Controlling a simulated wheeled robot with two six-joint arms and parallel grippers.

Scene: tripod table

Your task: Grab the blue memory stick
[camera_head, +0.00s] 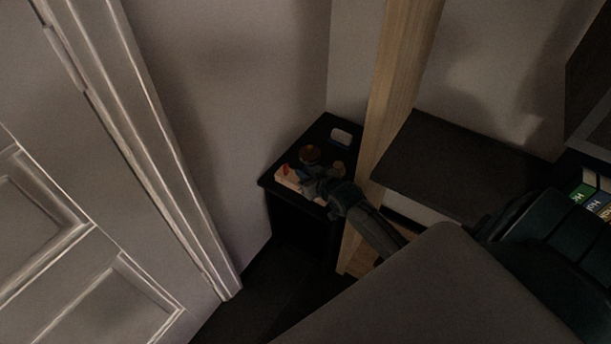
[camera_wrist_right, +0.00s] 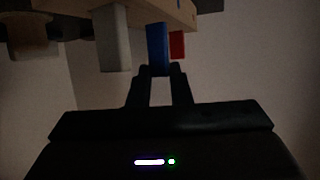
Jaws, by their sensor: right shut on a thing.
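The blue memory stick (camera_wrist_right: 157,42) shows in the right wrist view, its end between my right fingertips (camera_wrist_right: 158,74). My right gripper is shut on it. The stick's other end meets the edge of a light wooden block (camera_wrist_right: 105,9); I cannot tell whether it is still seated in it. A red stick (camera_wrist_right: 177,45) is close beside it, and a pale grey stick (camera_wrist_right: 113,48) stands to the left. In the head view my right gripper (camera_head: 312,184) is over the block on a small black table (camera_head: 270,180), and the blue stick cannot be made out. My left gripper is out of view.
A white panelled door (camera_head: 60,190) is at left.

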